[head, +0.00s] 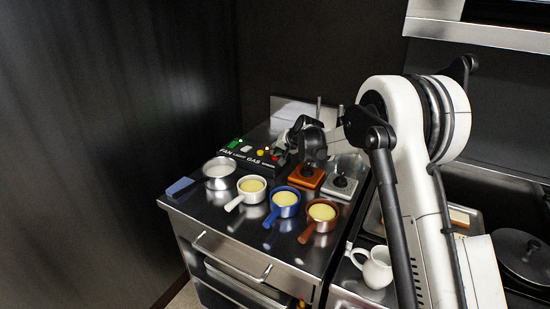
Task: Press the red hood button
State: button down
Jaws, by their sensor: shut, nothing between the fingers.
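A dark control panel (252,158) stands at the back left of the steel counter, with lettering that includes FAN and GAS. It carries a green switch (235,143), a pale switch (246,149) and a yellow knob (261,153). A small red spot (277,152) at the panel's right end looks like the red button; it is partly hidden by my gripper. My gripper (281,145) is shut and empty, with its tips close over the right end of the panel. I cannot tell whether the tips touch the button.
A steel pan (218,170) with a blue handle and white (251,184), blue (285,197) and brown (322,211) small pans stand in front. Orange (306,176) and grey (340,186) blocks with black knobs sit below my arm. A white jug (376,268) stands right.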

dwell(0.6)
jog(key=shift+r, duration=0.75)
jog(key=shift+r+p, duration=0.9)
jog(key=shift+r, duration=1.6)
